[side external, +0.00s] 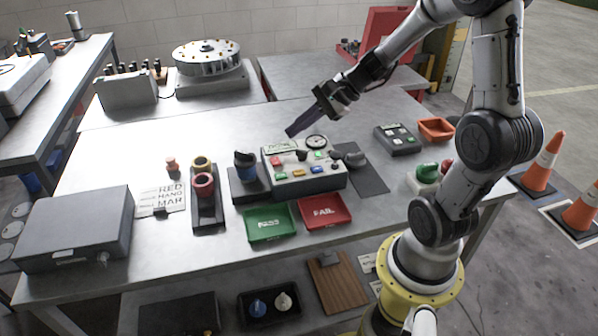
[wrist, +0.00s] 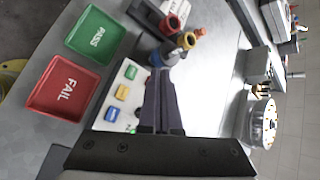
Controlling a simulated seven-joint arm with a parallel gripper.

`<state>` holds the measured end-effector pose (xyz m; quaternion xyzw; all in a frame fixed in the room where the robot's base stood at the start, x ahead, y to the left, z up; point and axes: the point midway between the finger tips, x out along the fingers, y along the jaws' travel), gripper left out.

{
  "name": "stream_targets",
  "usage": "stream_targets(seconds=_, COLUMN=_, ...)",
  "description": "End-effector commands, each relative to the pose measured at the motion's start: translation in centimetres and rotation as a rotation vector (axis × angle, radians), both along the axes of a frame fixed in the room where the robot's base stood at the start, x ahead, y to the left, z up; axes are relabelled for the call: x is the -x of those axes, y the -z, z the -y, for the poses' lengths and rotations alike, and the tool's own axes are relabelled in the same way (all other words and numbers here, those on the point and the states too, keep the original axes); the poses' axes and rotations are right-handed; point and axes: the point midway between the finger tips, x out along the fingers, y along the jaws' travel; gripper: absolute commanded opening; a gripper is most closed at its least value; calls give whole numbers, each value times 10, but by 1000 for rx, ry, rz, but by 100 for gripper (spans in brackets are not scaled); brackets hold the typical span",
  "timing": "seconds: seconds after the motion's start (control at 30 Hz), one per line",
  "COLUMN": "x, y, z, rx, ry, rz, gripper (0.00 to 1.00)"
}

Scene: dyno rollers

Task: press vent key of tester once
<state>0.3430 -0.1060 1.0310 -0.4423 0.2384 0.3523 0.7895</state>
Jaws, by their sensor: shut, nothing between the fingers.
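The tester (side external: 310,183) is a pale grey box with a small green display, a round gauge (side external: 316,142) and several coloured keys. Its front row has a green, a yellow (side external: 298,172) and a blue key; a red key (side external: 276,161) sits behind. I cannot read which is the vent key. My gripper (side external: 291,131) is shut and empty, fingers slanting down above the tester's back edge, apart from the keys. In the wrist view the shut fingers (wrist: 158,76) cover part of the tester; its green, yellow (wrist: 122,92) and blue keys show beside them.
A green PASS tray (side external: 270,238) and a red FAIL tray (side external: 324,224) lie in front of the tester.

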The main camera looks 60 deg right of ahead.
Motion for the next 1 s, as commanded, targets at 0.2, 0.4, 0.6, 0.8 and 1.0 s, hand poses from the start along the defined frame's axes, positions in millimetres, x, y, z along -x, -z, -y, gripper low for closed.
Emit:
stream_targets(seconds=0.2, x=8, y=10, z=20, rx=-19, ry=57, rz=-23, gripper=0)
stream_targets(seconds=0.4, x=8, y=10, z=20, rx=-18, ry=58, rz=-22, gripper=0)
stream_targets(seconds=0.6, x=8, y=12, z=20, rx=-17, ry=57, rz=-23, gripper=0)
stream_targets(seconds=0.8, x=9, y=27, z=19, rx=-21, ry=57, rz=-25, gripper=0)
stream_targets(seconds=1.0, x=9, y=54, z=19, rx=-21, ry=56, rz=-26, gripper=0)
